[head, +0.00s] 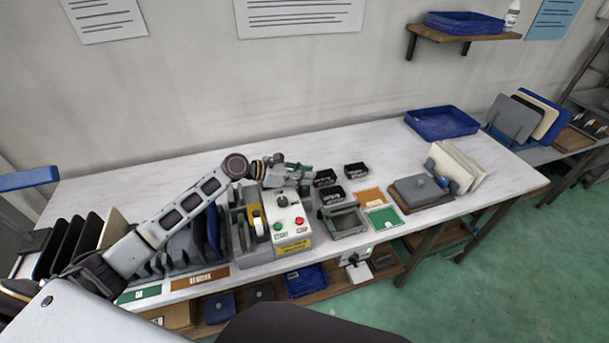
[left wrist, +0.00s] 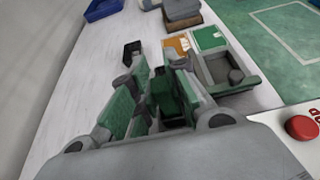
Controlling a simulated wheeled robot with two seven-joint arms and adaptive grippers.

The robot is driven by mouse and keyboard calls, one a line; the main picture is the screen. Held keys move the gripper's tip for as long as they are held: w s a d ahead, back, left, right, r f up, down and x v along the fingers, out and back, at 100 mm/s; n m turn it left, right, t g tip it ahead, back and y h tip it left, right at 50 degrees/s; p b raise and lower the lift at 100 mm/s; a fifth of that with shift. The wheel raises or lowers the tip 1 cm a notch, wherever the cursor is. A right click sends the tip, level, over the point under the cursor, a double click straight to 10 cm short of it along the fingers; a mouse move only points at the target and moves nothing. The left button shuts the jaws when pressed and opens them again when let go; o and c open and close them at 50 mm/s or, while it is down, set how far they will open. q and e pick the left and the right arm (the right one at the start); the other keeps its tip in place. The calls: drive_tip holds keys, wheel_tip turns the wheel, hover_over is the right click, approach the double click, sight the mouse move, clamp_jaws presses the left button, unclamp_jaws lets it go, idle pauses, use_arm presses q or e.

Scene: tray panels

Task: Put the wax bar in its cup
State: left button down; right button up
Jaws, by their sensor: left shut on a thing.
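My left gripper (head: 298,170) is above the table, just behind the white control box and left of the small black cups. In the left wrist view the gripper (left wrist: 159,76) has green-padded fingers, shut on a dark green block that looks like the wax bar (left wrist: 168,97). The fingers hide part of it. Three small black cups stand past the fingertips: one at the back right (head: 356,170), one at the left (head: 325,178) and one in front (head: 331,195). One cup (left wrist: 132,51) shows beyond the left finger in the wrist view. My right gripper is not in view.
The control box (head: 289,222) with red and green buttons stands below the gripper. A grey open tray (head: 345,220), orange and green cards (head: 383,218), and a grey lidded block (head: 421,191) lie to the right.

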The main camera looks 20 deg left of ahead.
use_arm(q)
drive_tip(key=c, duration=1.4)
unclamp_jaws()
drive_tip(key=shift+f, duration=0.1)
drive_tip(key=shift+v, duration=6.05)
